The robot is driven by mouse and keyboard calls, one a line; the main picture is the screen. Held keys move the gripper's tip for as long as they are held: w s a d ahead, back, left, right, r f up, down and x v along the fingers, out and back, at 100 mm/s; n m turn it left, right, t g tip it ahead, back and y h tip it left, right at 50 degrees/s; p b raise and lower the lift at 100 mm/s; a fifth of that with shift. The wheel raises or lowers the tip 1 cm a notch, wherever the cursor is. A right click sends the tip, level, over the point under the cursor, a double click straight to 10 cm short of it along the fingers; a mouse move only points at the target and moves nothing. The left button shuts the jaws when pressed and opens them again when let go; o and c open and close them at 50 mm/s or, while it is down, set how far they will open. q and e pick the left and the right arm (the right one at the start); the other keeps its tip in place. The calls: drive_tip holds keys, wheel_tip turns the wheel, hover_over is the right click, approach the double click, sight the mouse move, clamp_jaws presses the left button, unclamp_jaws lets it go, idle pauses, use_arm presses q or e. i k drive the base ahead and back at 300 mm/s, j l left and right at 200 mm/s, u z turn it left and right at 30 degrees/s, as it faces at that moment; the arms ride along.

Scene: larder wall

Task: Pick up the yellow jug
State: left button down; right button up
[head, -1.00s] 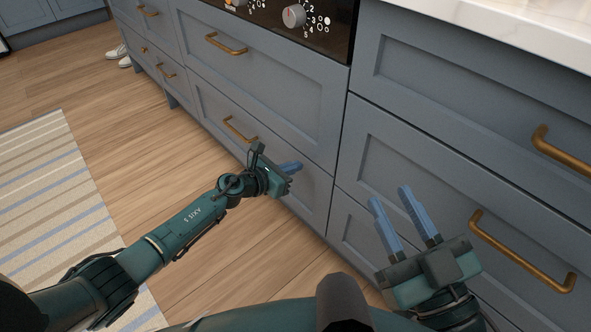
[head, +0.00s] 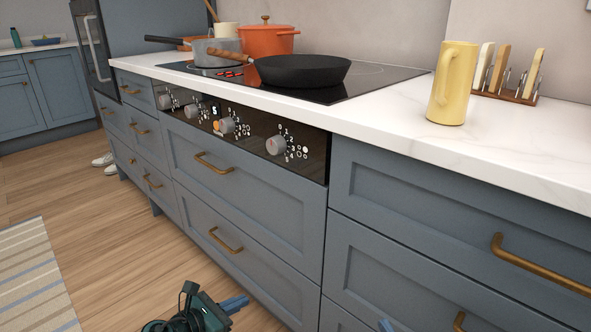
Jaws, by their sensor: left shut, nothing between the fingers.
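The yellow jug (head: 453,84) stands upright on the white marble worktop, right of the hob, with its handle towards the left. My left gripper (head: 236,303) is low at the bottom of the head view, in front of the lower drawers. It is shut and empty, well below and left of the jug. Of my right gripper only a blue fingertip (head: 385,325) shows at the bottom edge, far below the jug. The rest of it is out of view.
A toast rack (head: 520,98) with toast stands right of and behind the jug. A black frying pan (head: 302,71), a grey saucepan (head: 217,53) and an orange pot (head: 268,40) are on the hob. The worktop (head: 400,128) in front of the jug is clear. Brass drawer handles (head: 540,264) stick out below.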

sight(452, 87)
drive_tip(key=k+j, duration=0.7)
drive_tip(key=j, duration=0.25)
